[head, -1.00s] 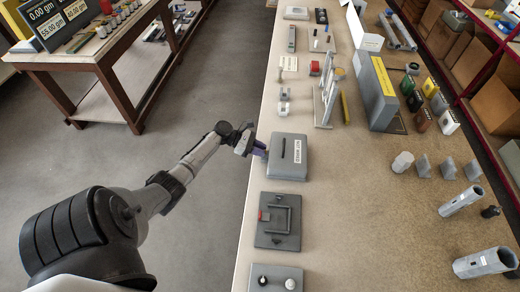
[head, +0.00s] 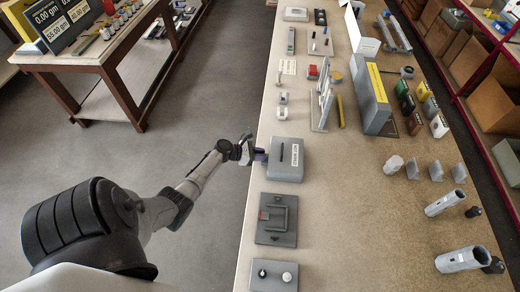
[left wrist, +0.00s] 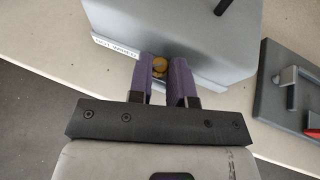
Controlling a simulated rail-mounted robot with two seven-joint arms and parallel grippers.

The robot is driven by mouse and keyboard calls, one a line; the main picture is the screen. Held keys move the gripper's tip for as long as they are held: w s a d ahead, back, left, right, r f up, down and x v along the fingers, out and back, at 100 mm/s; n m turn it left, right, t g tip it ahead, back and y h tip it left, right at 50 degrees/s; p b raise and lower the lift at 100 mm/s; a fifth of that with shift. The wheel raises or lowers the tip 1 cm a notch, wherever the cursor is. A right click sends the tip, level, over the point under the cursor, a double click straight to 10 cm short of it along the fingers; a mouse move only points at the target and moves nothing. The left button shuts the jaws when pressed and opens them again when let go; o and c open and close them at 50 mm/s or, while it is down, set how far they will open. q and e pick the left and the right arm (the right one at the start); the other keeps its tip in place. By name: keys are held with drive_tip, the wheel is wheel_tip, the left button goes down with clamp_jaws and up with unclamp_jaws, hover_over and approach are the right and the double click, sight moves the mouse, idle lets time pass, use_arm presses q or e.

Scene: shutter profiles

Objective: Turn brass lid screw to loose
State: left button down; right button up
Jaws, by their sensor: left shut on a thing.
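The brass lid screw (left wrist: 159,66) sits on the side face of a grey box (head: 287,171). My left gripper (head: 262,156) reaches the box's left side from the table edge. In the left wrist view its two purple fingers (left wrist: 166,80) are shut on the brass screw, one on each side. The fingers hide part of the screw, and its turn position cannot be read. My right gripper is not in view.
A grey plate with a raised handle and a red part (head: 277,219) lies just nearer on the table (head: 350,220). A panel with two knobs (head: 273,276) is nearer still. Small fixtures stand beyond the box.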

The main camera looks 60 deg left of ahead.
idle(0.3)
use_arm(q)
drive_tip(key=c, duration=1.1)
unclamp_jaws()
drive_tip(key=v, duration=1.4)
drive_tip(key=shift+d, duration=0.1)
drive_tip(key=shift+o, duration=0.2)
drive_tip(key=shift+w, duration=0.1)
